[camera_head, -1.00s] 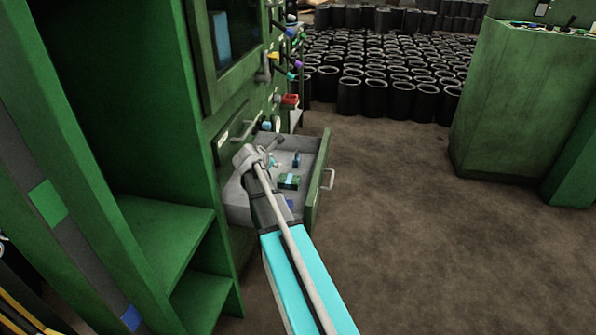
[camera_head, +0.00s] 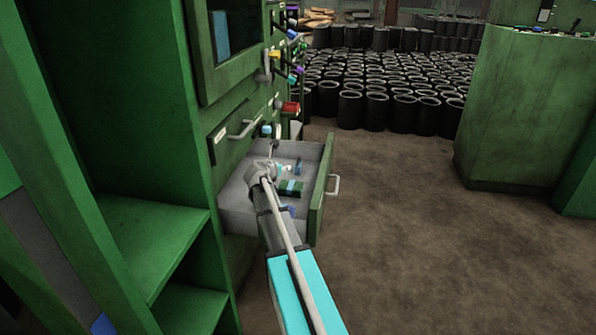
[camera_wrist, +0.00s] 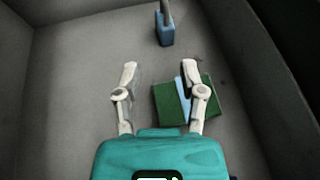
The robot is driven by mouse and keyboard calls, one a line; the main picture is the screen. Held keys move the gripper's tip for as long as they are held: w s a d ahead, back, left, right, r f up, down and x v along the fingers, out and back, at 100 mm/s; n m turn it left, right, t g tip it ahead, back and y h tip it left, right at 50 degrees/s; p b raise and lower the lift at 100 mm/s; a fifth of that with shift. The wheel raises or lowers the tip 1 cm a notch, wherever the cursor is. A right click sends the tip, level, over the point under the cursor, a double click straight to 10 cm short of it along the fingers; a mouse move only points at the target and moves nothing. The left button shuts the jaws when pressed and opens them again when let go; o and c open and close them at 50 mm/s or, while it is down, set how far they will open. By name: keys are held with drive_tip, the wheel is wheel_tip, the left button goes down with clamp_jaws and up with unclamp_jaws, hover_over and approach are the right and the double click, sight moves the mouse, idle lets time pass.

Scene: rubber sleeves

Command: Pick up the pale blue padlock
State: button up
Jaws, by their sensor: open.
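The blue padlock (camera_wrist: 165,30) stands on the drawer floor near the top of the wrist view, its shackle running up out of the picture. In the head view my gripper (camera_head: 284,168) is inside the drawer, small and partly hidden.
A green box with a pale blue band (camera_wrist: 170,104) lies by the right finger, which overlaps it in the picture. The open drawer's grey walls (camera_wrist: 275,60) surround my gripper. The green cabinet (camera_head: 150,245) stands left; the floor (camera_head: 400,215) right of the drawer is clear.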

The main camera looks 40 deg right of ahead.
drive_tip(key=shift+d, duration=0.15)
drive_tip(key=b, duration=0.3)
approach(298, 164)
drive_tip(key=w+d, duration=0.1)
drive_tip(key=w+d+f, duration=0.1)
drive_tip(key=w, duration=0.1)
drive_tip(key=shift+d, duration=0.4)
drive_tip(key=shift+w+d+f, duration=0.1)
drive_tip(key=shift+d+f, duration=0.05)
drive_tip(key=shift+d, duration=0.2)
drive_tip(key=shift+d, duration=0.1)
drive_tip(key=shift+s+b+x, duration=0.1)
drive_tip(key=shift+b+x, duration=0.45)
drive_tip(key=shift+x, duration=0.75)
drive_tip(key=shift+s+b+x, duration=0.15)
drive_tip(key=shift+b+x, duration=0.35)
drive_tip(key=shift+x, duration=0.75)
drive_tip(key=shift+d, duration=0.15)
clamp_jaws()
